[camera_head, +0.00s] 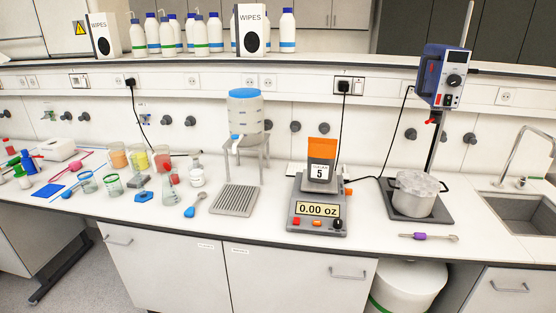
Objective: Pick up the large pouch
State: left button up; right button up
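A pouch (321,149) with an orange upper part, a dark grey lower part and a white label reading 5 stands upright at the digital scale (318,212). It appears to rest on the scale's platform, though the scale's display reads 0.00 oz. I see no second pouch to compare its size with. Neither of my grippers is in view.
Left of the scale are a ribbed grey tray (234,199) and a water container (244,110) on a stand. Right are a metal pot (415,195) under a stirrer (444,77) and a purple-handled tool (428,237). Beakers crowd the left; a sink (520,212) is far right.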

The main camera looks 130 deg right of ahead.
aim_at(321, 152)
jog(key=z, duration=4.95)
jog(key=k, duration=0.5)
jog(key=z, duration=0.8)
jog(key=i, duration=0.65)
jog(key=u, duration=1.05)
jog(key=i, duration=0.75)
jog(key=u, duration=0.75)
